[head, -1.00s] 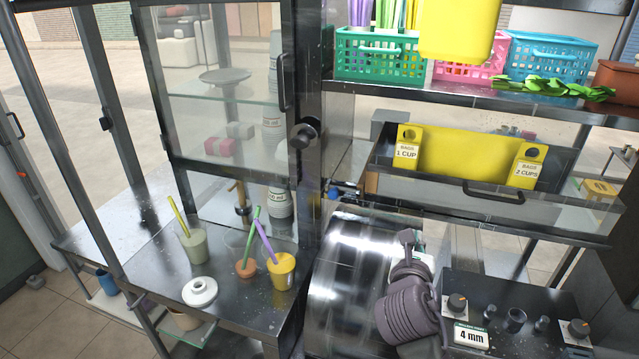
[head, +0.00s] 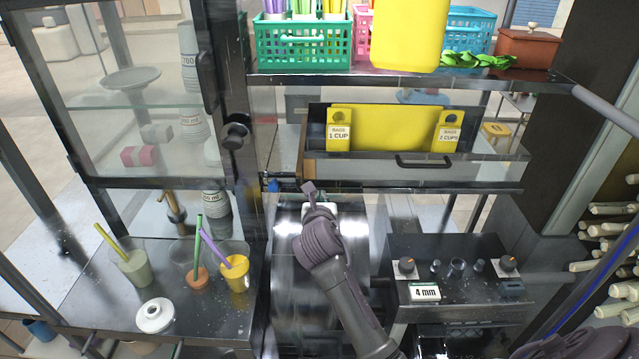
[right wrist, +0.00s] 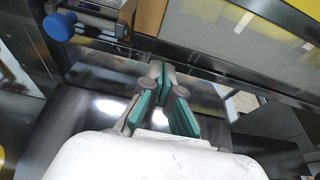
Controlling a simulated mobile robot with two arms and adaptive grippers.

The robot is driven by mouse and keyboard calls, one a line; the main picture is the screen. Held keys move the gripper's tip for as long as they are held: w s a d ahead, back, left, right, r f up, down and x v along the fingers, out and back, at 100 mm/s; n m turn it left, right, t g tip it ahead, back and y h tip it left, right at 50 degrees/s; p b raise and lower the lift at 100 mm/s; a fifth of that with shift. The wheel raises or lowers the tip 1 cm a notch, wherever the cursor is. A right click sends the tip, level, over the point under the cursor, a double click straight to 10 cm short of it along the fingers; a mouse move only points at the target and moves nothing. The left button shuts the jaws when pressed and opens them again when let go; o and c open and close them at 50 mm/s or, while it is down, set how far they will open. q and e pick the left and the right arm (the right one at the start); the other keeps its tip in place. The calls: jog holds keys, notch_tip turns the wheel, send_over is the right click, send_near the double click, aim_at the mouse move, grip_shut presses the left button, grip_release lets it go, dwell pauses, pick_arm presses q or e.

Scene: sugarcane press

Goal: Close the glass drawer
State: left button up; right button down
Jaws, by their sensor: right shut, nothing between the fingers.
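The glass drawer (head: 350,172) is under the shelf, with a clear front panel and a dark handle (head: 425,161). Its top is uncovered, and yellow bags (head: 385,130) with tags "1 cup" and "2 cups" show inside. It sticks out some way; how far I cannot tell. My right gripper (head: 309,188) points up just below the drawer's front left part. In the right wrist view its fingers (right wrist: 160,72) are together and empty, close to a wooden side piece (right wrist: 150,16) and the clear panel (right wrist: 230,40). Whether they touch the drawer is unclear. My left gripper is not in view.
A glass cabinet (head: 130,110) stands at left above a metal table with cups (head: 234,272) and a white lid (head: 154,315). A shiny metal press (head: 290,250) lies below my right gripper. A control panel (head: 455,262) is at right. Baskets (head: 303,43) stand on the shelf above.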

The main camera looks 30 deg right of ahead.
aim_at(322, 182)
jog(key=shift+w+d+r+p, duration=0.15)
jog(key=shift+w+d+p, duration=0.5)
jog(key=shift+w, duration=0.5)
jog(key=shift+w+d, duration=0.3)
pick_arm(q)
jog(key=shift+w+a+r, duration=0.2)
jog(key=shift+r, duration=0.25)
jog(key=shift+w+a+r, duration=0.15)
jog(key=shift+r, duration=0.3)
pick_arm(e)
jog(key=shift+w+d, duration=0.1)
jog(key=shift+w, duration=0.15)
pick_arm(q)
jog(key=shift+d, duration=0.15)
pick_arm(e)
jog(key=shift+w, duration=0.1)
jog(key=shift+w+d, duration=0.5)
jog(key=shift+w, duration=0.1)
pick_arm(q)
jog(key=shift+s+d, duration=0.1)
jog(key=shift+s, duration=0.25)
